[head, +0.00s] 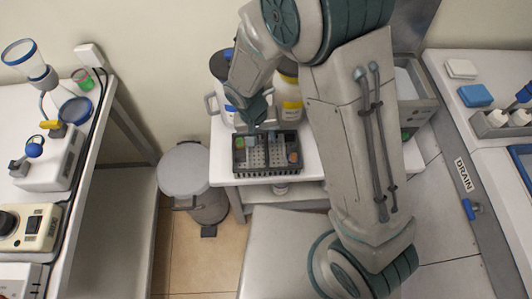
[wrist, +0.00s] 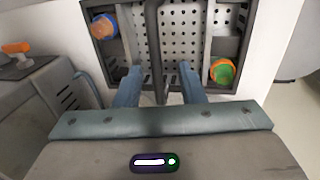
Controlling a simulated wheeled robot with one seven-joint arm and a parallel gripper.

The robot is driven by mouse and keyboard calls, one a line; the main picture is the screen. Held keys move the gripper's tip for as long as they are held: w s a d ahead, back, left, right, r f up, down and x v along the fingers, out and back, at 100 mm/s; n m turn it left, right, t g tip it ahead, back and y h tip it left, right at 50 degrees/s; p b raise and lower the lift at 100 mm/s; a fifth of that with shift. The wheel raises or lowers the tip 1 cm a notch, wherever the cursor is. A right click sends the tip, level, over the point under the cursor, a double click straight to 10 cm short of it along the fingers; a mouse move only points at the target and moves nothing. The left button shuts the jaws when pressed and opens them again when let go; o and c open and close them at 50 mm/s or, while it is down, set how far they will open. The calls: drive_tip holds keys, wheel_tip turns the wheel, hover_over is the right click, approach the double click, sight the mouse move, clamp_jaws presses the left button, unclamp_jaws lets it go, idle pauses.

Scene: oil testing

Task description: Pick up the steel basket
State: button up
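The steel basket (head: 265,170) is a dark, open rectangular tray with a perforated grey floor. It stands on the white table in the middle of the head view. In the wrist view its perforated floor (wrist: 182,32) and dark handle bar (wrist: 153,25) show close up. My gripper (head: 261,139) is over the basket, pointing down. In the wrist view the two blue fingers of my gripper (wrist: 159,74) are apart, one on each side of the handle bar. Whether they touch it I cannot tell. An orange-and-blue capped item (wrist: 103,26) and an orange-and-green one (wrist: 222,71) sit in the basket.
A grey pedal bin (head: 187,172) is left of the white table (head: 222,165). Benches with equipment flank both sides. My arm hides part of the right side.

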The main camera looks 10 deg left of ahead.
drive_tip(key=shift+w+d+f, duration=0.1)
drive_tip(key=shift+d+f, duration=0.15)
drive_tip(key=shift+f, duration=0.75)
drive_tip(key=shift+w+d+f, duration=0.1)
drive_tip(key=shift+d+f, duration=0.15)
drive_tip(key=shift+f, duration=0.75)
clamp_jaws()
drive_tip(key=shift+r, duration=0.1)
